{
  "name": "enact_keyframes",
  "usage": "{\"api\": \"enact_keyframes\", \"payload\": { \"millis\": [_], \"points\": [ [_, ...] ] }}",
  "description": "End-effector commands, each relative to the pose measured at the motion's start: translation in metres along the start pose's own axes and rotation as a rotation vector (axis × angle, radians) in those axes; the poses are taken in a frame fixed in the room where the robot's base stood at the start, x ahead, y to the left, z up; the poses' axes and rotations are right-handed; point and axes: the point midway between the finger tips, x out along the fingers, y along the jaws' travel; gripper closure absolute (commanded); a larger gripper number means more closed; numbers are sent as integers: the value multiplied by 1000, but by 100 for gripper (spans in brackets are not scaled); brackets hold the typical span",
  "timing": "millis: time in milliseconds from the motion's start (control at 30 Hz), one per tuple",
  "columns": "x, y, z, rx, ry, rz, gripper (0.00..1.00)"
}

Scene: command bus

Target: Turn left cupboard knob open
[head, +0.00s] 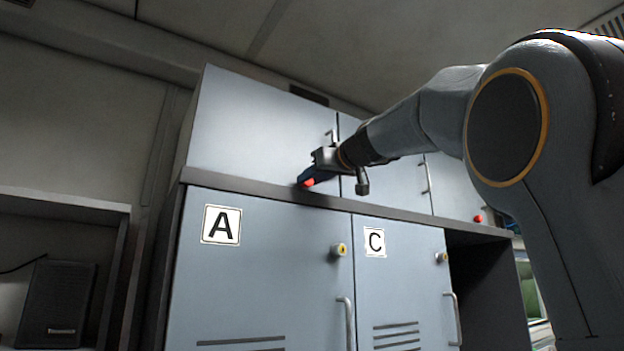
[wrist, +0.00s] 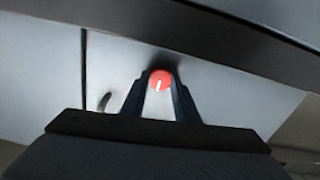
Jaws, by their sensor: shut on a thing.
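The left upper cupboard (head: 250,125) is a grey-blue door above the dark ledge, and it looks closed. Its red knob (head: 309,182) sits near the door's lower right corner. In the wrist view the red knob (wrist: 161,81) is round with a white mark, which stands nearly upright in that picture. My gripper (head: 307,178) is at the knob, and its dark fingers (wrist: 161,88) lie on both sides of it, shut on it. The fingers partly cover the knob in the head view.
A second red knob (head: 478,218) is on the right upper door. Below the ledge (head: 250,195) are locker doors labelled A (head: 221,225) and C (head: 375,242) with yellow-centred knobs. The left upper door's curved handle (head: 331,135) is close to my gripper. A shelf stands at left.

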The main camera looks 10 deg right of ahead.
Motion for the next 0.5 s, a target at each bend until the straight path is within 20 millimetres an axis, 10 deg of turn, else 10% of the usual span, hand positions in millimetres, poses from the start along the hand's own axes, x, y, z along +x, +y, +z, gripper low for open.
{"api": "enact_keyframes", "payload": {
  "millis": [500],
  "points": [
    [0,1,0,402,1,-1,95]
  ]
}}
